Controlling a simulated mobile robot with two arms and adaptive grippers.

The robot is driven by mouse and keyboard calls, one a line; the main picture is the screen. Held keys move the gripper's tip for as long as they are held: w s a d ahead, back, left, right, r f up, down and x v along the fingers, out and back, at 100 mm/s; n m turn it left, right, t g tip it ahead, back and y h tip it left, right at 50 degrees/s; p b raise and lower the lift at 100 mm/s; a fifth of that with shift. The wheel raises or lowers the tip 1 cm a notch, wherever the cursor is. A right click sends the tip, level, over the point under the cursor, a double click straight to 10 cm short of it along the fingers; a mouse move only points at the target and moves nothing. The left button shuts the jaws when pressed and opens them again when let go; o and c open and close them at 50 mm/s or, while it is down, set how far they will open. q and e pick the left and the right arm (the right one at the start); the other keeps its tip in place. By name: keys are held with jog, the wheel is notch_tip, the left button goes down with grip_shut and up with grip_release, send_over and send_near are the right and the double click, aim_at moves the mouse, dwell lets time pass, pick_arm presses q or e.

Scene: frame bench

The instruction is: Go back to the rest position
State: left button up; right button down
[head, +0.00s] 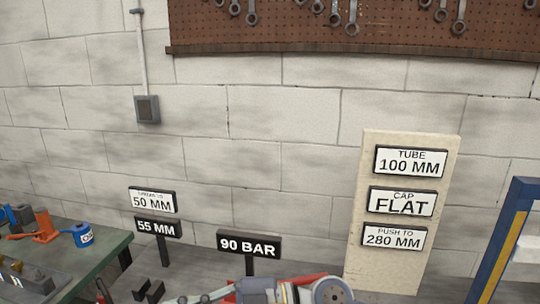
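Neither of my grippers can be made out in the head view, so their state and what they may hold are hidden. A grey and white mechanical part with a round grey end (331,291) and some red beside it shows at the bottom edge. It is cut off by the frame, and I cannot tell what it belongs to.
A cream board (403,150) with three label plates leans at the wall. Signs reading 50 MM (152,201), 55 MM (158,227) and 90 BAR (249,244) stand at the back. A green bench (95,247) with tools is left; a blue frame post (502,241) is right.

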notch_tip(320, 180, up, 6)
jog(key=w+d+m+t+y, duration=0.2)
jog(key=d+m+t+y, duration=0.1)
jog(key=m+t+y, duration=0.15)
jog(key=w+d+m+t+h, duration=0.65)
jog(key=d+m+t, duration=0.35)
jog(key=t, duration=0.5)
jog(key=d+f+m+g+h, duration=0.3)
jog(key=d+f+m+h, duration=0.9)
jog(key=d+f+h, duration=0.6)
jog(key=s+d+f+n+g+y, duration=0.1)
jog(key=s+d+f+g, duration=0.1)
jog(key=s+f+g, duration=0.65)
jog(key=s+d+f+n+g+y, duration=0.1)
jog(key=s+f+g, duration=0.2)
jog(key=s+f, duration=1.05)
jog(key=s+f+g, duration=0.1)
jog(key=s+f, duration=0.2)
jog(key=f, duration=2)
jog(key=s+d+f+g, duration=0.1)
jog(key=s+d+f, duration=0.2)
jog(key=s+f, duration=1.4)
jog(key=shift+s+d, duration=0.15)
jog(key=shift+s, duration=0.15)
